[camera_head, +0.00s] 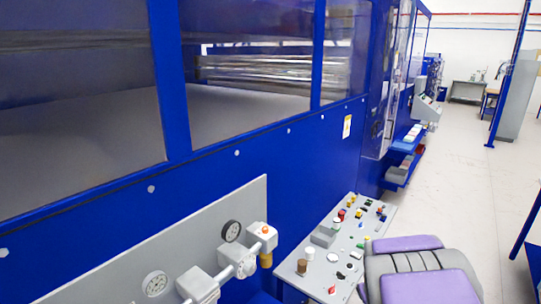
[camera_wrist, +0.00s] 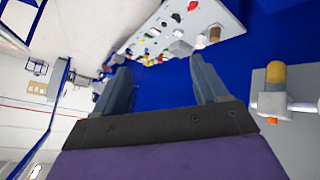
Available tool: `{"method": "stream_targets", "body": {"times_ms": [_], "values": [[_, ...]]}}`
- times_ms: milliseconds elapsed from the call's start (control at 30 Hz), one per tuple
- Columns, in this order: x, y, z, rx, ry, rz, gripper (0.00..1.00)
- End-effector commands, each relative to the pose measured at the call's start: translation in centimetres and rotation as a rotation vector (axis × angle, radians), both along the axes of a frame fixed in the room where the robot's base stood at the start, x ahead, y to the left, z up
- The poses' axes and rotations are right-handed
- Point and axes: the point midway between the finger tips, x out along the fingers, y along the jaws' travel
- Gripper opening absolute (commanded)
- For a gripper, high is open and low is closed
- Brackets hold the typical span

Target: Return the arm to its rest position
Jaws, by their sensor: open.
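My gripper (camera_wrist: 160,85) shows in the wrist view with its two grey fingers spread apart and nothing between them. Beyond the fingers is the white control panel (camera_wrist: 175,25) with several coloured buttons and knobs. In the head view, my arm is folded at the lower right, with purple and grey parts (camera_head: 425,265), just right of the control panel (camera_head: 340,240). The fingertips are hidden in the head view. No contact between the gripper and the panel shows.
A large blue machine (camera_head: 225,175) with windows fills the left. A grey plate (camera_head: 130,265) with gauges and valve fittings stands in front of it. A blue post (camera_head: 512,75) stands at the right. The pale floor (camera_head: 450,165) between is clear.

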Motion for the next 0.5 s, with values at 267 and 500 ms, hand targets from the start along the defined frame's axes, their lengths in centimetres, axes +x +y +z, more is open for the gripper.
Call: {"method": "stream_targets", "body": {"times_ms": [267, 500], "values": [[-10.4, 0.9, 1.5, 0.004, 0.210, -0.208, 0.73], [-21.1, 5.4, 1.1, 0.104, 0.442, -0.288, 0.73]]}}
